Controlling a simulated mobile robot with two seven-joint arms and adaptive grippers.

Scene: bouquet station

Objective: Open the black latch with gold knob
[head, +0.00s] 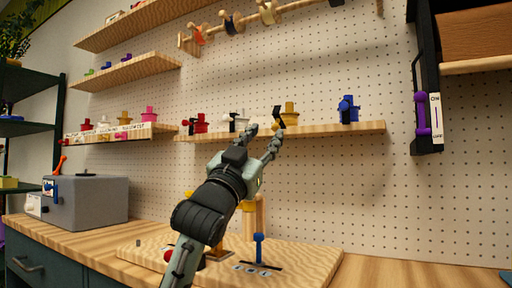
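A black latch (278,113) with a gold-yellow part (290,113) beside it sits on the middle wall shelf, right of centre. My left gripper (264,133) reaches up from below, its two fingers spread apart and nothing seen between them. Its right fingertip lies just below the black latch in the picture; I cannot tell whether they touch. My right gripper is not in view.
The shelf (350,128) also holds a red fixture (201,123), a white and black one (240,122) and a blue one (348,109). Below stand a wooden board with a blue lever (259,247) and a grey box (88,203). A purple handle (421,114) is at right.

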